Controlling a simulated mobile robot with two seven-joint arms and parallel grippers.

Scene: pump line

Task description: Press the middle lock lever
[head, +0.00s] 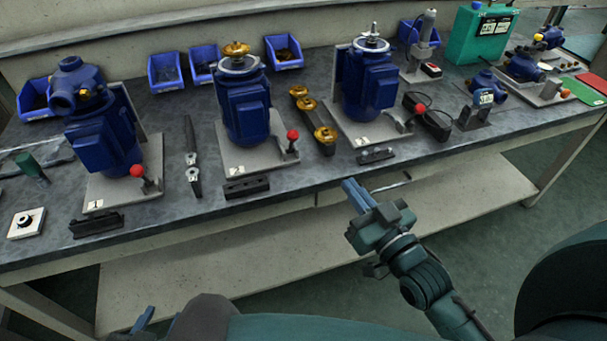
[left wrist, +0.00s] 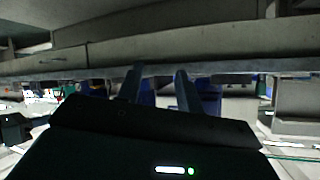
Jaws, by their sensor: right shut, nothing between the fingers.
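The middle lock lever (head: 292,135) has a red ball knob. It stands up at the right front of the grey base plate under the middle blue pump (head: 245,105). My right gripper (head: 353,192) is shut and empty, in front of the bench edge, right of and below the middle lever in the head view, apart from it. My left gripper (head: 146,318) shows only in part at the bottom of the head view, low before the bench. In the left wrist view its two fingers (left wrist: 160,88) stand apart with nothing between them.
Similar red-knobbed levers stand at the left pump (head: 137,170) and the right pump (head: 420,108). A dark block (head: 246,188) lies before the middle plate. Brass parts (head: 325,134) stand right of the middle lever. The bench's lower shelf (head: 230,255) is bare.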

